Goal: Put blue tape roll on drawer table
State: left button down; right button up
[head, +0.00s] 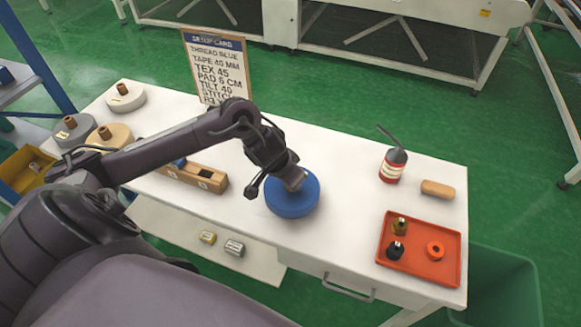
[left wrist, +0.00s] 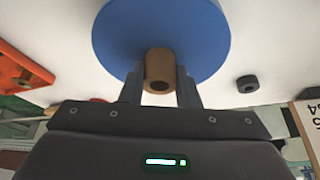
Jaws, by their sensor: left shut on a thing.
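The blue tape roll (head: 292,196) is a thick blue disc over the middle of the white drawer table (head: 345,215). In the left wrist view the roll (left wrist: 110,40) shows its brown core (left wrist: 159,72) between the two fingers of my left gripper (left wrist: 160,90). The gripper (head: 293,180) is shut on that core from above. The roll looks about level at the tabletop; I cannot tell whether its underside touches. My right gripper is not in view.
A red tray (head: 425,272) with small parts sits at the right front. A wooden holder (head: 205,178) and other rolls (head: 124,99) are left. A sign (head: 216,68) stands behind.

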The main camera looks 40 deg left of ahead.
pick_arm(q)
jog(key=shift+f, duration=0.95)
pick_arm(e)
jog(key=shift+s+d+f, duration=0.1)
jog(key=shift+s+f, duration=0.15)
pick_arm(q)
jog(key=c, duration=1.1)
grip_release()
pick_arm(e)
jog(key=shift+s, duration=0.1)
pick_arm(q)
jog(key=shift+p+v, duration=1.05)
jog(key=shift+v, duration=5)
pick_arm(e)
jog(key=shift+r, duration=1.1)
